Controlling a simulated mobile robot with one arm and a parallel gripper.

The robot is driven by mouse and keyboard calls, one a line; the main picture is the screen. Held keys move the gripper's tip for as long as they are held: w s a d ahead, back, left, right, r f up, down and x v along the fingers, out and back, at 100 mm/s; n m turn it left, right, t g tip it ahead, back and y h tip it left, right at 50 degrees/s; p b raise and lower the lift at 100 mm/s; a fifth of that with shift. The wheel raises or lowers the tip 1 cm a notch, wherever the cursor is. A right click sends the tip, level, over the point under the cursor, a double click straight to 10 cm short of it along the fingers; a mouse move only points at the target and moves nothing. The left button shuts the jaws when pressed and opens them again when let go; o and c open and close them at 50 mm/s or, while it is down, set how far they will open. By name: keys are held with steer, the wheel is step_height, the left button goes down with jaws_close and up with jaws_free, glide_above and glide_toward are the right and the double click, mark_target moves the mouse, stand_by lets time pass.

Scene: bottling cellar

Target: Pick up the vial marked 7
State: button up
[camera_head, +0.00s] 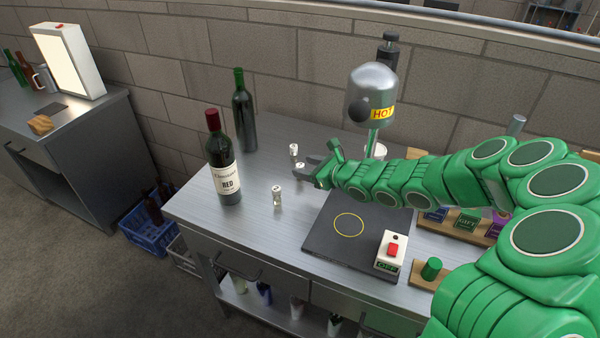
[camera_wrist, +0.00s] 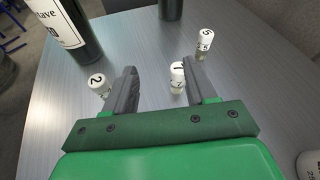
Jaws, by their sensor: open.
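Three small white-capped vials stand on the steel bench. In the wrist view one vial (camera_wrist: 177,80) stands between my jaws, nearer the right finger; its mark looks like a 7 or a 1. A vial marked 2 (camera_wrist: 99,84) stands outside the left finger. Another vial (camera_wrist: 204,43) stands farther off, with marks that look like 5 or 3. In the head view the middle vial (camera_head: 300,168) is at my fingertips, with one vial (camera_head: 293,151) behind it and one (camera_head: 277,195) in front. My gripper (camera_head: 314,170) is open and empty; it also shows in the wrist view (camera_wrist: 161,72).
A red wine bottle (camera_head: 222,165) and a dark green bottle (camera_head: 243,112) stand left of the vials. A dark plate with a yellow ring (camera_head: 325,240), a red-button box (camera_head: 391,252) and a domed device marked HOT (camera_head: 371,90) are to the right. Bench (camera_head: 245,215) in front is clear.

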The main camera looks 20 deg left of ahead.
steer(key=m+h, duration=0.1)
steer(key=m, duration=0.1)
glide_above(307, 186)
steer(key=d, duration=0.2)
steer(key=shift+t, duration=0.3)
steer(key=f, duration=0.4)
steer(key=shift+s+f, duration=0.2)
steer(key=shift+f, duration=0.1)
steer(key=shift+a+f, duration=0.15)
steer(key=shift+x, duration=0.95)
steer(key=shift+w+x, duration=0.2)
steer(key=shift+x, duration=2.65)
steer(key=c, duration=1)
